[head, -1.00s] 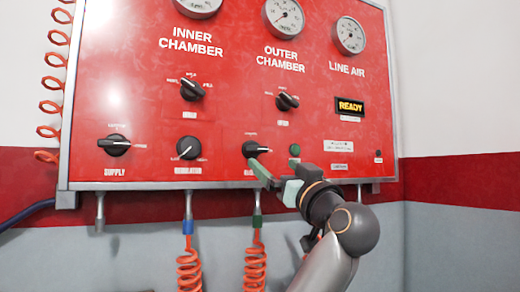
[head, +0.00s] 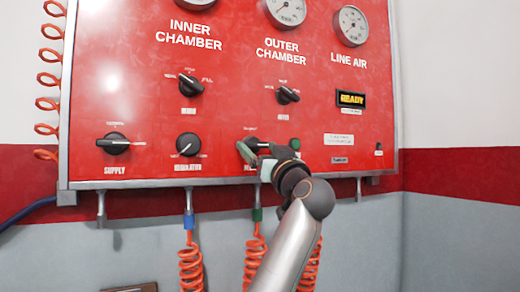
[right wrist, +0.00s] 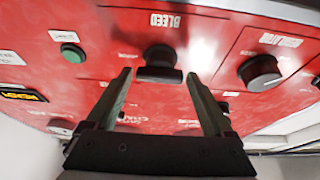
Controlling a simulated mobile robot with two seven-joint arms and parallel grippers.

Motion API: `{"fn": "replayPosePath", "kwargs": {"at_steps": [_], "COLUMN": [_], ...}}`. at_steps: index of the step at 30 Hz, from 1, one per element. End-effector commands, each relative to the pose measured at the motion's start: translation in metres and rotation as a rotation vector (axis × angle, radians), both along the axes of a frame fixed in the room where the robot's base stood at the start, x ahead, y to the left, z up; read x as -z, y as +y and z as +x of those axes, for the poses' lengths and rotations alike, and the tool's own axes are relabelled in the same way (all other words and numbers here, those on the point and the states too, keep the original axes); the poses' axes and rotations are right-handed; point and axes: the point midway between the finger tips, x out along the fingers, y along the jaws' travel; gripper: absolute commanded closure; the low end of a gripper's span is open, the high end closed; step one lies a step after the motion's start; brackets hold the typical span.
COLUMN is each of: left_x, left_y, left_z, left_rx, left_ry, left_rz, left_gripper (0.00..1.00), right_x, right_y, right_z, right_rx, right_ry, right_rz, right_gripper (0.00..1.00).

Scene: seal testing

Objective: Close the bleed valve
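The bleed valve is a black knob (head: 244,152) low on the red panel (head: 225,125), partly hidden by my right gripper in the head view. In the right wrist view the bleed knob (right wrist: 159,65) sits below an upside-down BLEED label, its bar across the picture. My right gripper (head: 257,157) is at the knob from the lower right. Its two green fingers (right wrist: 159,78) are spread, one on each side of the knob, with gaps visible to both. Whether they overlap the knob in depth I cannot tell. My left gripper is not in view.
A green button (right wrist: 71,54) and the regulator knob (right wrist: 260,70) flank the bleed knob. The supply knob (head: 115,144) is at the far left. Two selector knobs and the gauges are above. Orange coiled hoses (head: 254,255) hang below the panel. A display (head: 351,98) is lit.

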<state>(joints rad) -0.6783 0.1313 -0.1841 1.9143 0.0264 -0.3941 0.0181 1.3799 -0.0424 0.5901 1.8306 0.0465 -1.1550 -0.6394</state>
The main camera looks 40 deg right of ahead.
Motion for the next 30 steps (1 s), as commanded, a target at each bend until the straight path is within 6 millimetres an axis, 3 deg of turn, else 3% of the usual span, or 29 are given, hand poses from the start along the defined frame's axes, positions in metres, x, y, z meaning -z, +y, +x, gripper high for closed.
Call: {"fn": "replayPosePath", "kwargs": {"at_steps": [2,17,30], "left_x": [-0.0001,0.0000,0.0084], "left_y": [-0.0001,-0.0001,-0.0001], "left_z": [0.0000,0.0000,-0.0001], "left_rx": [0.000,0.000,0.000], "left_ry": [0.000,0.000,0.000], "left_rz": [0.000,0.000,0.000], "left_gripper": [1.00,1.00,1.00], "right_x": [-0.0001,0.0001,0.0024], "right_y": [0.0000,0.0000,-0.0024], "right_z": [-0.0001,-0.0002,-0.0008], "right_rx": [0.000,0.000,0.004], "right_ry": [0.000,0.001,0.033], "right_rz": [0.000,0.000,-0.099], "right_gripper": [0.24,0.80,0.81]}}
